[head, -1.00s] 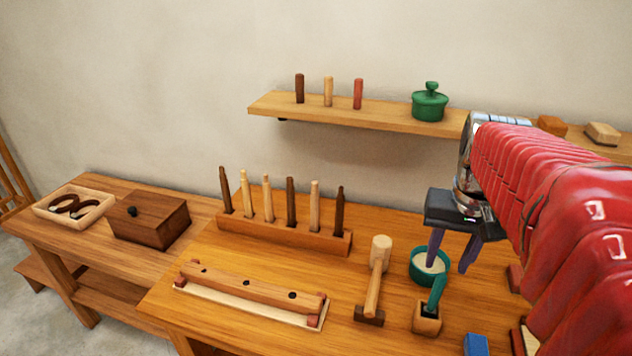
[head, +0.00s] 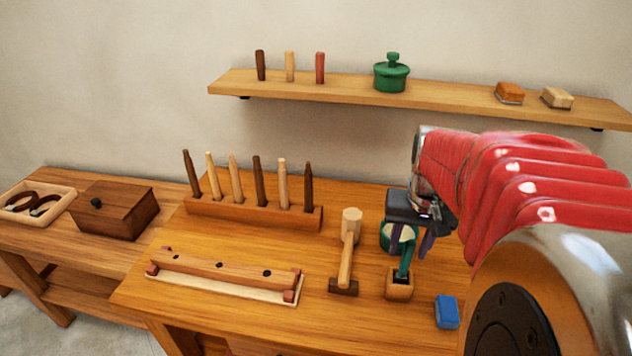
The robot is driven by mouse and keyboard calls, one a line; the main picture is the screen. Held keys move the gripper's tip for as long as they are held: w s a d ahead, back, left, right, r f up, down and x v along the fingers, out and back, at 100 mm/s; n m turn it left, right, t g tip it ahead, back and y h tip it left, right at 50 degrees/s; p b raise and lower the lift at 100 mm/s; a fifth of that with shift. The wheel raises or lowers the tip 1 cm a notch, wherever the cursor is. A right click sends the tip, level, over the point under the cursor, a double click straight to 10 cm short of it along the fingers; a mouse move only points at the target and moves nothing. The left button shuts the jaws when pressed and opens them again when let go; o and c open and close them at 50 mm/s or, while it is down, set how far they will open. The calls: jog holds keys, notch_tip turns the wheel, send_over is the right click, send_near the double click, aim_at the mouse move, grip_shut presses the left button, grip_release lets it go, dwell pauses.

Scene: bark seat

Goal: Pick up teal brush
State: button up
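The teal brush (head: 405,263) stands upright, slightly tilted, in a small wooden block (head: 399,287) at the front right of the workbench. My gripper (head: 411,245) is above the block, pointing down, with two dark purple fingers spread apart. The brush's upper end shows between the fingers in the picture; I cannot tell whether they touch it. The gripper body and fingers partly hide the brush top and the teal bowl (head: 386,242) behind it.
A peg rack (head: 254,213) stands behind. A shelf (head: 345,91) is on the wall. My red arm covers the right side.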

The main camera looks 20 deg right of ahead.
aim_at(407, 255)
jog(key=shift+w+d+f, duration=0.15)
jog(key=shift+f, duration=0.85)
jog(key=shift+w+d+f, duration=0.1)
jog(key=shift+d+f, duration=0.05)
jog(key=shift+f, duration=0.8)
jog(key=shift+c, duration=0.3)
grip_shut()
